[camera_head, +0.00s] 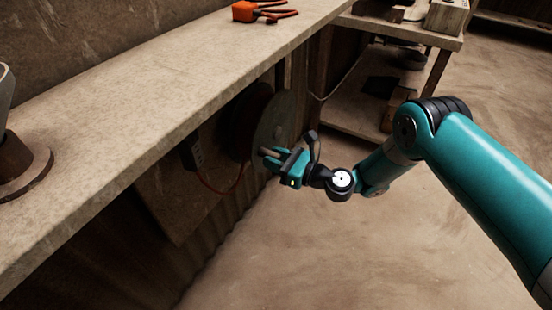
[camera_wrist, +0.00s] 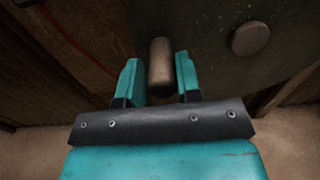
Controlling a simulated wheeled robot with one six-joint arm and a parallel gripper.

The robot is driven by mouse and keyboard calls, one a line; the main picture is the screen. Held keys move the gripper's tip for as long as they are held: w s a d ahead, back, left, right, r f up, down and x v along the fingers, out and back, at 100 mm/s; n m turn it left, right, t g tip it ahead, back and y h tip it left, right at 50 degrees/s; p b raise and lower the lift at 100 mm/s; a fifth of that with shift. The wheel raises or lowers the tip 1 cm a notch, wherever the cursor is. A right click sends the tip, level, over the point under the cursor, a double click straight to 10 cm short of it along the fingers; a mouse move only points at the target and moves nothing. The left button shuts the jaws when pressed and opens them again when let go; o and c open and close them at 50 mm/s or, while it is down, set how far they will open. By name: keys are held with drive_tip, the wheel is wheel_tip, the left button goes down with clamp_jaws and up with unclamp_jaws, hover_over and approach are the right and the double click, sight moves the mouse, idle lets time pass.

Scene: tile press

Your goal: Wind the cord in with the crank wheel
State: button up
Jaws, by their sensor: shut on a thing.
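The crank wheel (camera_head: 274,118) is a grey-green disc under the workbench, seen nearly edge-on, with a dark round drum (camera_head: 238,125) behind it. In the wrist view the wheel face (camera_wrist: 215,65) fills the upper right, with a round hub (camera_wrist: 250,38) on it. A pale wooden crank handle (camera_wrist: 161,62) stands out from the wheel. My gripper (camera_head: 270,157) is at the wheel, its teal fingers on either side of the handle and shut on it. A red cord (camera_head: 222,191) hangs in a loop left of the drum; it also shows in the wrist view (camera_wrist: 78,45).
The workbench (camera_head: 130,130) runs above the wheel. A grey box (camera_head: 192,153) hangs under it near the cord. An orange tool (camera_head: 262,12) lies on top. A shelf unit (camera_head: 345,117) stands behind the wheel. The floor (camera_head: 290,255) in front is clear.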

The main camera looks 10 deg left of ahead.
drive_tip(key=shift+o, duration=0.2)
wheel_tip(320, 180, up, 3)
drive_tip(key=shift+s+f+p, duration=0.1)
drive_tip(key=shift+f+p, duration=0.1)
drive_tip(key=shift+p, duration=0.4)
drive_tip(key=shift+w+r, duration=0.25)
drive_tip(key=shift+r, duration=0.25)
clamp_jaws()
drive_tip(key=shift+w+d+r+p, duration=0.1)
drive_tip(key=shift+w+r+p, duration=0.2)
drive_tip(key=shift+r, duration=0.25)
drive_tip(key=shift+w+d+r+p, duration=0.1)
drive_tip(key=shift+w+r+p, duration=0.2)
drive_tip(key=shift+r, duration=0.25)
drive_tip(key=shift+w+r, duration=0.15)
drive_tip(key=shift+r, duration=0.1)
drive_tip(key=o, duration=0.6)
unclamp_jaws()
drive_tip(key=shift+w+d, duration=0.1)
drive_tip(key=shift+c, duration=0.2)
drive_tip(key=shift+d, duration=0.1)
